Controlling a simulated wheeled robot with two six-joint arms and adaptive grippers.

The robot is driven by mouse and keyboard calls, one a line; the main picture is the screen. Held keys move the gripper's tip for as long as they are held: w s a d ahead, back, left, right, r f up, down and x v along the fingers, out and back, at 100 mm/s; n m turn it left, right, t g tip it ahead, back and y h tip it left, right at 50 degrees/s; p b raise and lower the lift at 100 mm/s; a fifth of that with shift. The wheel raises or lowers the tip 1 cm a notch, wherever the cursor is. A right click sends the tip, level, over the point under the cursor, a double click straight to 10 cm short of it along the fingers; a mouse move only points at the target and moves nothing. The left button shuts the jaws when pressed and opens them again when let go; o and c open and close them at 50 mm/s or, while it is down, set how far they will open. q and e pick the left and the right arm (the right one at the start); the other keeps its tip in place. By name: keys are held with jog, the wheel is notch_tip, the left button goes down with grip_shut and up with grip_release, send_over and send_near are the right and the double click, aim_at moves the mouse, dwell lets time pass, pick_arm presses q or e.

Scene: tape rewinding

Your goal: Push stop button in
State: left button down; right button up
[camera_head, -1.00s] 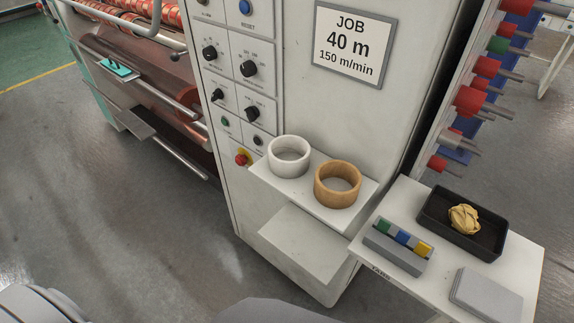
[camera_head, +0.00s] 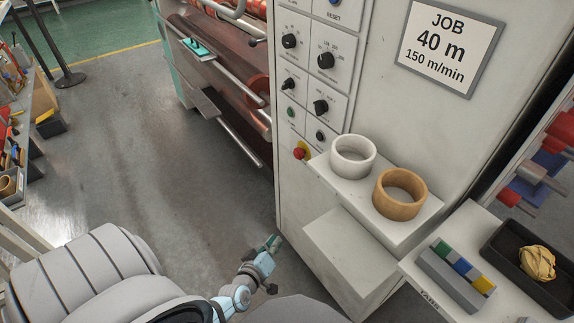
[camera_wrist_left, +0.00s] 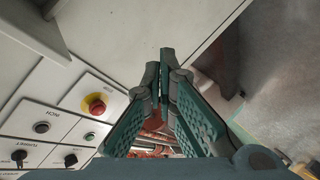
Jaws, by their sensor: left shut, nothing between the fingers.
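The control panel on the grey cabinet carries a red mushroom button (camera_head: 300,152) on a yellow plate at its lower left. It also shows in the left wrist view (camera_wrist_left: 96,105), left of the fingers; its label is too small to read. My left gripper (camera_head: 271,244) is shut and empty, below and a little left of the red button in the head view, apart from it. In the wrist view its teal fingers (camera_wrist_left: 161,78) come together at the tips. My right gripper is in neither view.
A shelf (camera_head: 352,181) right of the red button holds a white roll (camera_head: 352,156) and a brown tape roll (camera_head: 400,194). A green button (camera_head: 290,112), a black button (camera_head: 320,136) and knobs sit above. Open floor lies left of the cabinet.

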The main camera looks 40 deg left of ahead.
aim_at(296, 155)
pick_arm(q)
jog(key=w+a+r+n+t+y, duration=0.1)
jog(key=w+a+r+n+y, duration=0.1)
jog(key=r+n, duration=0.3)
jog(key=w+a+r+n+t+y+b, duration=0.1)
jog(key=w+a+r+n+y, duration=0.1)
jog(key=r+n, duration=0.4)
notch_tip(296, 155, up, 4)
jog(key=shift+w+a+r+t+y, duration=0.3)
jog(key=shift+a+y, duration=0.3)
jog(key=shift+a, duration=0.25)
jog(key=shift+w, duration=0.1)
jog(key=w+d+b+x, duration=0.1)
jog(key=d+b+x, duration=0.1)
jog(key=x, duration=1.1)
jog(key=shift+d+b, duration=0.3)
jog(key=shift+b, duration=0.3)
